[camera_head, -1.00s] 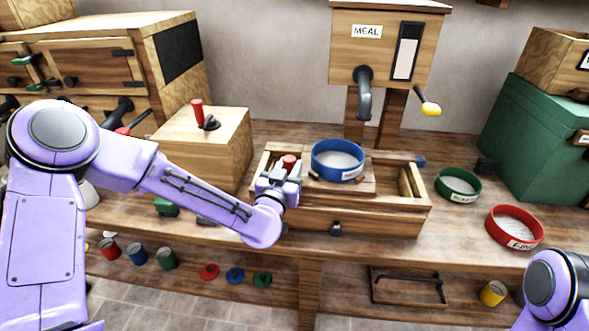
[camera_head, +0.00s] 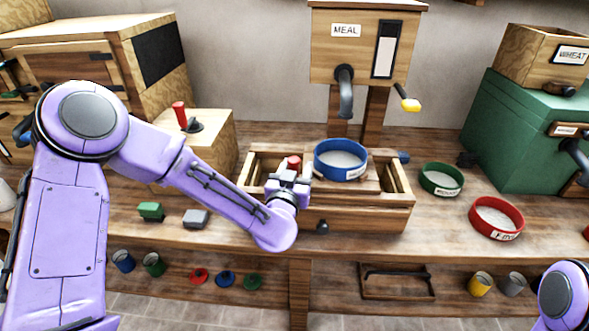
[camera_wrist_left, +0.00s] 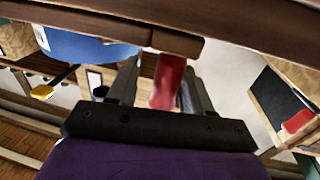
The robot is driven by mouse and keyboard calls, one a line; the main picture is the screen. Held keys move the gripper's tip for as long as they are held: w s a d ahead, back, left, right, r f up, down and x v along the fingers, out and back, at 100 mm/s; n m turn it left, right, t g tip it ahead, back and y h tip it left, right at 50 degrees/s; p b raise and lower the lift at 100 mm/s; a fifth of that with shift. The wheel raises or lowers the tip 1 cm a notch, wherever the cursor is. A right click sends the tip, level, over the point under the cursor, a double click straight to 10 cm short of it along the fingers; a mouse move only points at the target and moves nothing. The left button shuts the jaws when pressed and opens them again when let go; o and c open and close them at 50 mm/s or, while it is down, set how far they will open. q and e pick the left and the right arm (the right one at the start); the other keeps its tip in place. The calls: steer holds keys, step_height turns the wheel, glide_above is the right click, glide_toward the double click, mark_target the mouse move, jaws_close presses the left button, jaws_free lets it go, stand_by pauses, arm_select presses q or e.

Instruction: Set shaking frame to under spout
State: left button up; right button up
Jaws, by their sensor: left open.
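The shaking frame is a wooden carriage (camera_head: 366,186) with a red knob (camera_head: 294,162) at its left, sitting in a long open wooden box (camera_head: 365,218). A blue-rimmed sieve (camera_head: 341,172) with pale contents rests on it. The dark curved spout (camera_head: 346,95) of the meal bin hangs above the sieve, nearly in line with it. My left gripper (camera_head: 288,180) is at the red knob. In the left wrist view, the red knob (camera_wrist_left: 167,82) stands between the open fingers (camera_wrist_left: 155,90); contact is unclear. My right gripper is out of view.
A wooden block with a red lever (camera_head: 180,115) stands left of the box. Green (camera_head: 441,180) and red (camera_head: 497,217) sieves stand to the right, before a green bin (camera_head: 520,130). A lower shelf holds several cups and discs.

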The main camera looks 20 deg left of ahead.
arm_select(q)
steer(key=s+d+b, duration=0.1)
steer(key=s, duration=0.9)
steer(key=shift+s+d, duration=0.2)
steer(key=shift+d, duration=0.1)
steer(key=s+a+f+n+g, duration=0.1)
steer(key=s+a+f+g, duration=0.15)
steer(key=f, duration=0.55)
steer(key=s+a+f+g, duration=0.1)
steer(key=s+f+g, duration=0.25)
steer(key=f, duration=0.55)
steer(key=s+a+f+n+g, duration=0.15)
steer(key=s+f, duration=0.25)
steer(key=f, duration=0.4)
steer(key=s+a+f+n+g, duration=0.1)
steer(key=s+a+f+g, duration=0.1)
steer(key=s+f, duration=0.3)
steer(key=s+a+f+n+g, duration=0.1)
steer(key=s+a+f+g, duration=0.2)
steer(key=s, duration=0.9)
step_height(320, 180, down, 3)
steer(key=shift+a+r+n+g+y, duration=0.1)
steer(key=shift+a+n+g+y, duration=0.3)
steer(key=shift+g, duration=0.65)
